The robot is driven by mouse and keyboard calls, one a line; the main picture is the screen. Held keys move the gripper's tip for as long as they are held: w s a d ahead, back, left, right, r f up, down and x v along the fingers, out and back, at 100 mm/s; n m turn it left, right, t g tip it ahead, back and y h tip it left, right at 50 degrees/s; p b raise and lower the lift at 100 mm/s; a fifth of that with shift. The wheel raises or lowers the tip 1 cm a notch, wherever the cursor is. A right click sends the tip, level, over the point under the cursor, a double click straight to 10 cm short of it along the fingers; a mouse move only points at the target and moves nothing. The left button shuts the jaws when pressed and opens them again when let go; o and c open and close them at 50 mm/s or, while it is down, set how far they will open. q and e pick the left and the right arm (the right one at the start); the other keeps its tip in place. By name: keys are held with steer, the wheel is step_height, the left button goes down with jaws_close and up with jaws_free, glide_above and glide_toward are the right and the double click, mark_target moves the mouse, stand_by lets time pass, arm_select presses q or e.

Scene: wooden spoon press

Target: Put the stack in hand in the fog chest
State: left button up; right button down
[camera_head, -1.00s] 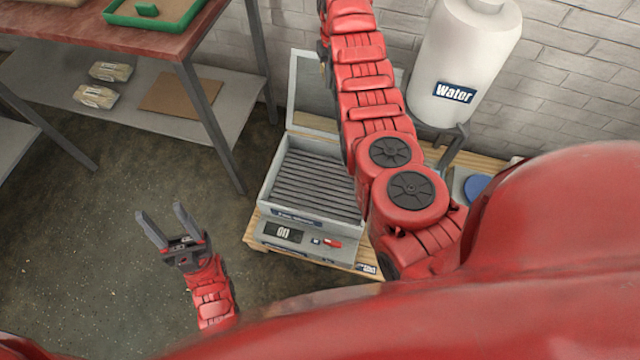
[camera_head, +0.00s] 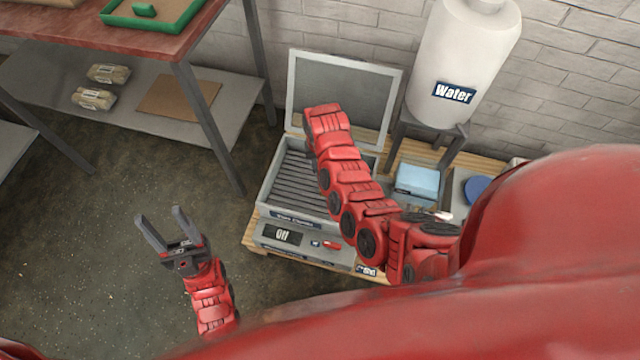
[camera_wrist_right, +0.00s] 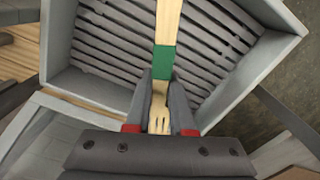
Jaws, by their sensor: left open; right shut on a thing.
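The fog chest (camera_head: 268,190) is a grey box with a slatted floor, its lid (camera_head: 340,92) open against the back. My right arm reaches over it and hides part of the slats; its gripper is hidden in the head view. In the right wrist view my right gripper (camera_wrist_right: 162,88) is shut on the stack (camera_wrist_right: 168,22), thin pale wooden pieces with a green band and a tined, fork-like end. The stack shows over the slats, within the chest walls; its height above them is unclear. My left gripper (camera_head: 168,232) is open and empty, over the floor left of the chest.
The chest front has a panel reading "Off" (camera_head: 283,236) and a red switch (camera_head: 331,245). A white water tank (camera_head: 465,60) stands behind right, with a blue block (camera_head: 418,180) below it. A red-topped table (camera_head: 140,45) with a shelf is at left. Open floor lies between.

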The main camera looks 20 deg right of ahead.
step_height(320, 180, down, 6)
steer(key=shift+r+b, duration=0.25)
steer(key=shift+b, duration=0.65)
step_height(320, 180, down, 3)
steer(key=shift+f+b, duration=0.2)
steer(key=shift+b, duration=0.6)
steer(key=shift+r, duration=0.1)
steer(key=c, duration=1.2)
jaws_free()
steer(key=shift+f, duration=0.2)
steer(key=shift+c, duration=0.2)
steer(key=o, duration=0.5)
steer(key=shift+c, duration=0.2)
steer(key=shift+r, duration=0.1)
